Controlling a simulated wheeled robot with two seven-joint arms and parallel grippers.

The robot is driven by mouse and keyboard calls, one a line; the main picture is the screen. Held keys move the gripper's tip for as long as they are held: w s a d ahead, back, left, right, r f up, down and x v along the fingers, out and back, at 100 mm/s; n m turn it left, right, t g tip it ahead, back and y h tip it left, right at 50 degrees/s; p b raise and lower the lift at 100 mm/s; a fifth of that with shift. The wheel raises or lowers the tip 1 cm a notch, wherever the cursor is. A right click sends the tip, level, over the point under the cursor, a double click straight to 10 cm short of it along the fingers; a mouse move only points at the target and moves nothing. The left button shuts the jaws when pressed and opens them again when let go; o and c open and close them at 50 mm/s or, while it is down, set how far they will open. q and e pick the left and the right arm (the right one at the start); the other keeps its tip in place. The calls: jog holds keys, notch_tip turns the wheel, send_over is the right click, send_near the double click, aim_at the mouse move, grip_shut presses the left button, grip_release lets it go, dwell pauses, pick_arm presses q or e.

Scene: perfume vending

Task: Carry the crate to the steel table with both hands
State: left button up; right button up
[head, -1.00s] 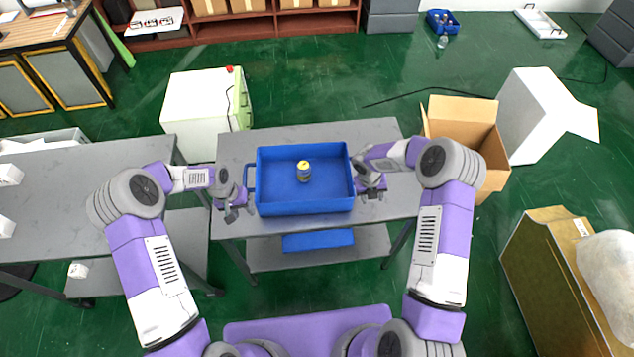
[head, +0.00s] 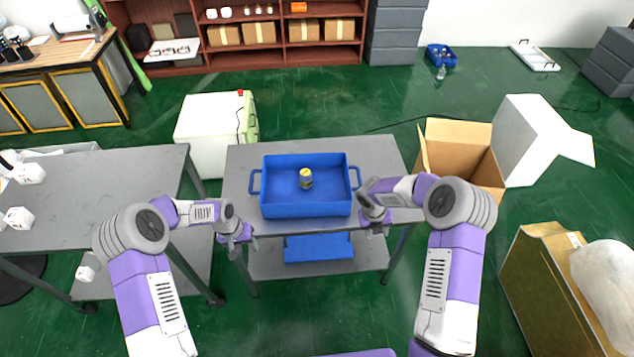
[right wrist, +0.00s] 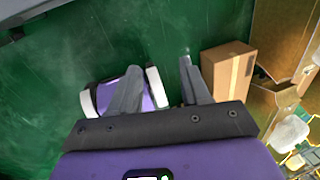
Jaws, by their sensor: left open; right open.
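The blue crate (head: 281,211) stands upright on the grey steel table (head: 381,160) in the head view, with a handle at each side. My left gripper (head: 236,249) is open and empty, below and left of the crate, near the table's front edge. My right gripper (head: 376,229) is open and empty, just right of the crate's front right corner and below its right handle. Both grippers are apart from the handles. The right wrist view shows the open right fingers (right wrist: 158,88) over green floor, with no crate visible.
A second grey table (head: 100,175) stands at the left. A white cabinet (head: 208,135) stands behind the crate's table. An open cardboard box (head: 460,140) stands close to its right side. A blue bin (head: 320,247) is on the lower shelf.

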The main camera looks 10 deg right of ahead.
jog(key=v, duration=0.9)
jog(key=shift+w+r, duration=0.3)
jog(key=shift+r, duration=0.1)
jog(key=s+a+f+m+y+b, duration=0.3)
jog(key=s+a+f+m+y, duration=0.3)
jog(key=s+a+f+m, duration=0.85)
pick_arm(q)
jog(key=s+d+f+n, duration=0.1)
jog(key=s+d+f, duration=0.1)
jog(key=s, duration=0.6)
jog(key=s+d+f+n+h+b, duration=0.1)
jog(key=s+d+f, duration=0.2)
jog(key=s, duration=0.5)
jog(key=s+d+f+n+h+b, duration=0.1)
jog(key=s+f, duration=0.3)
jog(key=s, duration=0.4)
jog(key=shift+d+t, duration=0.3)
jog(key=shift+d, duration=0.5)
pick_arm(e)
jog(key=s+d+f+m, duration=0.1)
jog(key=s+f+m, duration=0.2)
jog(key=m, duration=0.8)
jog(key=s+f+m, duration=0.3)
jog(key=s+m, duration=0.4)
jog(key=m, duration=0.5)
jog(key=shift+s+d+f+t+y, duration=0.25)
jog(key=shift+d+t+y, duration=0.05)
jog(key=shift+d+t, duration=0.1)
